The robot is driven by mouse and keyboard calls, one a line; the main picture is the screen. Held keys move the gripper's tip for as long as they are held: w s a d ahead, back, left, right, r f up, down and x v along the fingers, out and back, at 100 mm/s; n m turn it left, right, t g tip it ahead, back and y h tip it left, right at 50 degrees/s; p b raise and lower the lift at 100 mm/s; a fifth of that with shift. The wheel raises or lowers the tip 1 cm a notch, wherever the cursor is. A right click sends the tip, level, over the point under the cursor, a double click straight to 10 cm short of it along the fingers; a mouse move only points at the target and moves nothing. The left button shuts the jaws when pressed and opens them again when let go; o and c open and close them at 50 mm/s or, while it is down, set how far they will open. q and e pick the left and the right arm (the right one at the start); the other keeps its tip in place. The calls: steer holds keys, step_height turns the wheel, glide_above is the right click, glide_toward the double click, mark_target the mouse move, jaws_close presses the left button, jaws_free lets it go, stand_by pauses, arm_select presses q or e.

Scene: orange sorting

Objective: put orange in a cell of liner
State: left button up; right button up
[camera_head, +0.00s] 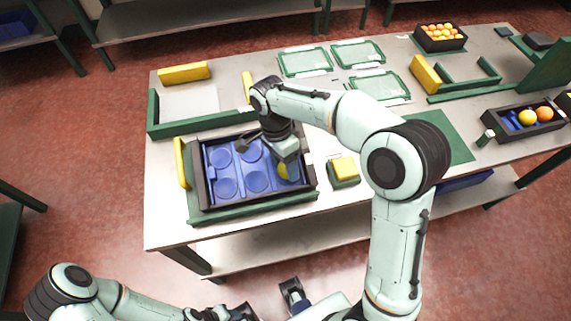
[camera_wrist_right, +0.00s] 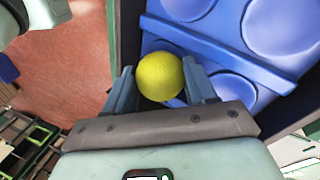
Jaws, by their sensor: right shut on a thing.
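The orange, a yellow-looking round fruit (camera_head: 284,172), is at the right side of the blue liner (camera_head: 240,169). The liner has several round cells and lies in a dark crate (camera_head: 201,180). My right gripper (camera_head: 286,158) points down over the liner's right part and is shut on the fruit. In the right wrist view the fruit (camera_wrist_right: 160,77) sits between the two fingers (camera_wrist_right: 162,85), above the liner (camera_wrist_right: 215,45) near the crate wall. Whether the fruit touches a cell floor cannot be told. My left arm is at the bottom left; its gripper is not clearly shown.
A yellow block on a green base (camera_head: 344,169) stands right of the crate. Green trays (camera_head: 305,61) lie at the back. A box of oranges (camera_head: 440,37) is at the far right back, and another dark box with fruit (camera_head: 525,119) is at the right.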

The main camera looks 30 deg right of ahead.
steer(key=shift+f, duration=0.15)
steer(key=shift+f, duration=0.1)
steer(key=o, duration=0.9)
steer(key=shift+s, duration=0.15)
arm_select(q)
steer(key=r+p, duration=0.1)
steer(key=w+r+p, duration=0.1)
steer(key=r, duration=0.1)
steer(key=shift+w+p, duration=0.1)
steer(key=shift+p, duration=0.3)
arm_select(e)
steer(key=v, duration=1.2)
